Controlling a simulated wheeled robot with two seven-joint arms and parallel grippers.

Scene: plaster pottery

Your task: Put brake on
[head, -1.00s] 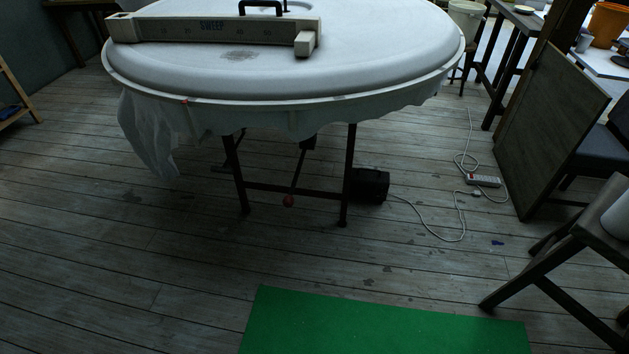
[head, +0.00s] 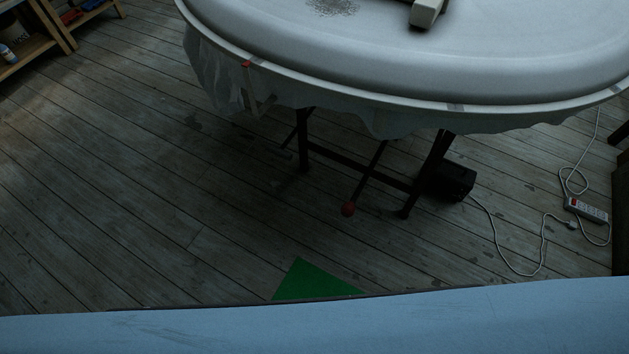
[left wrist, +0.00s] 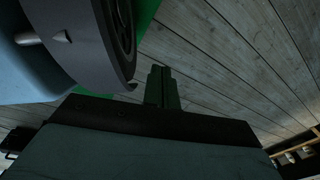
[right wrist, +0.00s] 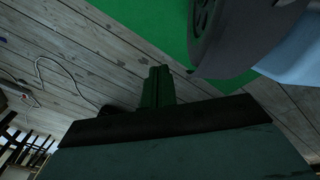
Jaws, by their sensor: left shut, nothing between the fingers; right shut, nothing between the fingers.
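A rod with a red ball knob (head: 348,209) slants down beneath the round white table (head: 480,98), between its dark legs. A small red-tipped bracket (head: 247,66) sits at the table's left rim. Neither part is labelled, so I cannot tell which is the brake. Neither gripper shows in the head view. My left gripper (left wrist: 163,88) is shut and empty over the floor in the left wrist view. My right gripper (right wrist: 158,87) is shut and empty in the right wrist view. Both are apart from the table parts.
A black box (head: 452,180) with a white cable stands by the right table leg. The cable leads toward a power strip (head: 587,209). A green mat (head: 312,281) lies on the plank floor in front. A wooden shelf (head: 30,45) stands far left. The floor left of the table is clear.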

